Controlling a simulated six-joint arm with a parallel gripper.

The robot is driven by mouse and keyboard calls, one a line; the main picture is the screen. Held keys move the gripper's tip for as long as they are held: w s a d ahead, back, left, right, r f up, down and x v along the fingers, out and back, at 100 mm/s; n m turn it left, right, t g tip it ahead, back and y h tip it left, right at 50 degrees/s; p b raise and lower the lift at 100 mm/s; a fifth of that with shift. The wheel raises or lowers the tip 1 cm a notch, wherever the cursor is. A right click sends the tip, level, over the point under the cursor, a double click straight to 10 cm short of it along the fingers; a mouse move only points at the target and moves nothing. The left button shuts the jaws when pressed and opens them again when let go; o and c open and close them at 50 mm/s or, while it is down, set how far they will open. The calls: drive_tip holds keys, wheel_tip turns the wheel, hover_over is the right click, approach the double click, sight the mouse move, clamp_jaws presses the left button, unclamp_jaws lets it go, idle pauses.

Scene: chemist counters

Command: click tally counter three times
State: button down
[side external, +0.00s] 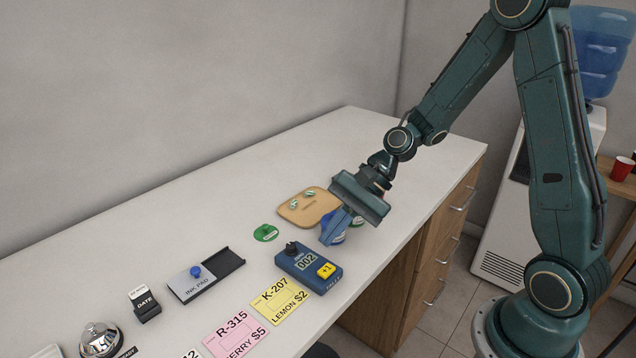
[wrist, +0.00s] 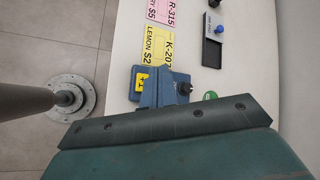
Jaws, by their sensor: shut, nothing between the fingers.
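The tally counter (side external: 308,266) is a dark blue box on the white counter, with a yellow "+1" button (side external: 326,270), a black knob (side external: 291,248) and a display reading 002. My gripper (side external: 328,238) is shut and empty, pointing down beyond the counter's far right side, apart from the yellow button. In the wrist view the tally counter (wrist: 180,88) shows just past my gripper's body, with its yellow button (wrist: 142,83) in sight.
Behind my gripper lie a tan tray (side external: 290,215) with small items and partly hidden blue and green round things. A green disc (side external: 265,233), an ink pad (side external: 190,289), a date stamp (side external: 144,303), a bell (side external: 99,338) and price cards (side external: 280,300) lie nearby. The counter's front edge is close.

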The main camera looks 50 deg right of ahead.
sight(331, 266)
drive_tip(key=shift+r, duration=0.1)
idle(0.5)
wheel_tip(331, 266, up, 4)
drive_tip(key=shift+f, duration=0.15)
drive_tip(key=shift+f, duration=0.15)
idle(0.4)
drive_tip(key=shift+f, duration=4.3)
drive_tip(key=shift+f, duration=0.85)
drive_tip(key=shift+r, duration=0.9)
